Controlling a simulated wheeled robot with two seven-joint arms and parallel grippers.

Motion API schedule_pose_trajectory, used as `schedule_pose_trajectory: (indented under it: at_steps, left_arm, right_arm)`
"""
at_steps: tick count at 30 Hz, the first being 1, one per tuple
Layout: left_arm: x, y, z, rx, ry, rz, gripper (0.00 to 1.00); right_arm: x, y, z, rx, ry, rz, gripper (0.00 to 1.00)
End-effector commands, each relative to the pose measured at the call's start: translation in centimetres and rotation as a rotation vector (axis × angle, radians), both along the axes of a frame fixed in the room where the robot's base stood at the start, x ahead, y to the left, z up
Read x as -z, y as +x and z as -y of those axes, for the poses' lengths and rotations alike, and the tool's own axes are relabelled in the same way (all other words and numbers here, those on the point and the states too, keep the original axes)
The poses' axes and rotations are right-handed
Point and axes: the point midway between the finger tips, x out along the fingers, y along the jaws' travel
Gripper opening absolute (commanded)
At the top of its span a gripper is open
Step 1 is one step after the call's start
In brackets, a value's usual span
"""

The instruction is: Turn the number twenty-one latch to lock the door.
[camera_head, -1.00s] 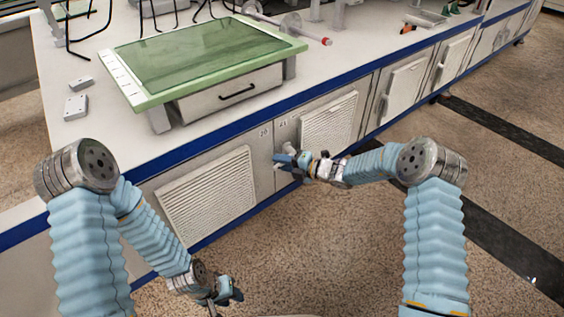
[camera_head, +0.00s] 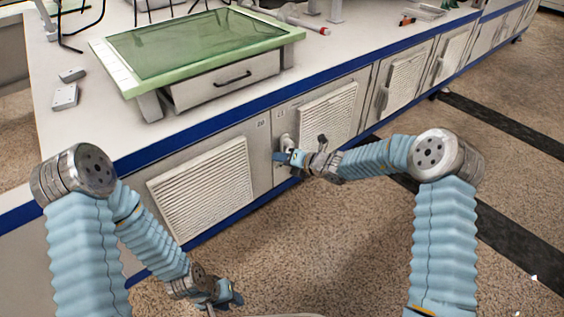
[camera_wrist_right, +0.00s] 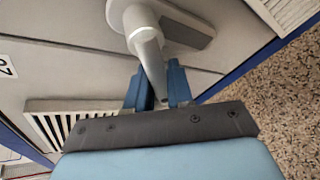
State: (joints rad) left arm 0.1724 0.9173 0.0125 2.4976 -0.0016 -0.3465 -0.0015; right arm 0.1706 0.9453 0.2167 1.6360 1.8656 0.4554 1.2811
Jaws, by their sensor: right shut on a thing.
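The grey latch (camera_wrist_right: 147,48) of the door marked 21 has a round hub and a tapered lever, seen close in the right wrist view. In the head view the latch (camera_head: 287,143) is small at the door's upper left. My right gripper (camera_wrist_right: 160,92) is shut on the lever, with one blue finger on each side of it. The right gripper (camera_head: 284,158) hides part of the latch in the head view. The door (camera_head: 327,112) looks flush with the cabinet front. My left gripper (camera_head: 224,298) hangs low over the floor, away from the cabinet; its jaw gap is unclear.
The neighbouring cabinet door (camera_head: 200,190), marked 20, has a louvred panel. Above, a green-framed table with a drawer (camera_head: 225,84) stands on the white bench (camera_head: 120,140). The speckled floor (camera_head: 330,235) in front is open.

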Motion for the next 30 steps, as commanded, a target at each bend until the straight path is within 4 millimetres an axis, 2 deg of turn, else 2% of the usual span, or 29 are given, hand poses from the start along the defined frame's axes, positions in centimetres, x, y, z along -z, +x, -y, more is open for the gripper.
schedule_pose_trajectory:
  at_steps: [12, 13, 17, 26, 30]
  left_arm:
    - [0.1, 0.0, 0.0, 0.000, 0.000, 0.001, 0.37]
    - [0.1, 0.0, 0.0, 0.000, 0.000, 0.001, 0.37]
    - [0.1, 0.0, 0.0, 0.000, 0.000, 0.001, 0.37]
    - [0.1, 0.0, 0.0, 0.000, 0.000, 0.000, 0.37]
    - [-0.2, 0.0, 0.0, 0.000, 0.000, 0.000, 0.37]
  right_arm:
    - [0.0, 0.0, 0.1, 0.001, -0.008, 0.004, 0.00]
    - [0.0, 0.0, 0.1, 0.001, -0.008, 0.004, 0.23]
    - [0.0, 0.0, 0.0, 0.001, -0.007, 0.005, 0.42]
    - [-0.1, -0.1, 0.2, 0.001, -0.007, 0.005, 0.42]
    - [-0.8, -0.9, 1.3, 0.003, -0.008, 0.004, 0.42]
